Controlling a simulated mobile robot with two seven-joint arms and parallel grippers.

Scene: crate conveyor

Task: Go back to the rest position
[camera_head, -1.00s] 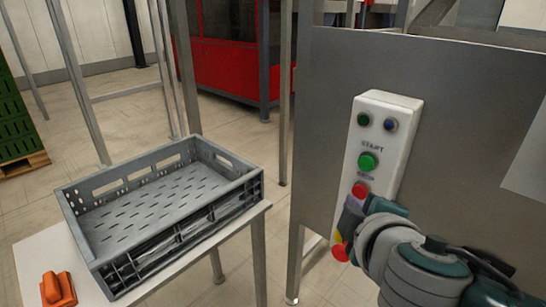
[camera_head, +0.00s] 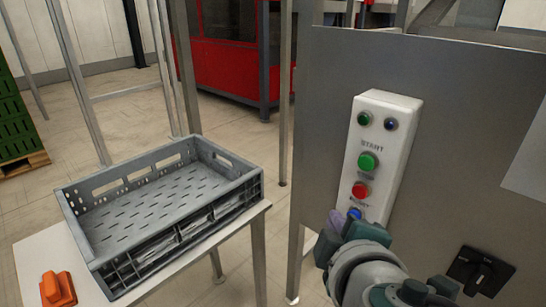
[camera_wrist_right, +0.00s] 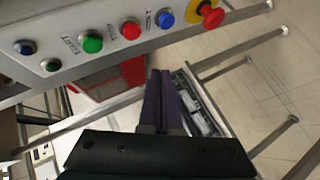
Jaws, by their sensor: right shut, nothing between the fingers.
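My right gripper (camera_head: 330,236) is in front of the lower end of the white button box in the head view. In the right wrist view its two dark fingers (camera_wrist_right: 160,100) lie together, shut with nothing between them. The button box (camera_head: 393,112) carries a green start button (camera_head: 368,162), a red button (camera_head: 361,190) and a blue button (camera_head: 354,213). The red emergency knob on yellow (camera_wrist_right: 208,14) shows in the right wrist view and is hidden behind my arm in the head view. My left gripper is not in view.
A grey empty crate (camera_head: 103,186) sits on a white table (camera_head: 40,250) at the left, beside an orange object (camera_head: 57,288). The metal panel (camera_head: 460,130) holds the button box and a black rotary switch (camera_head: 481,270). Open floor lies between table and panel.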

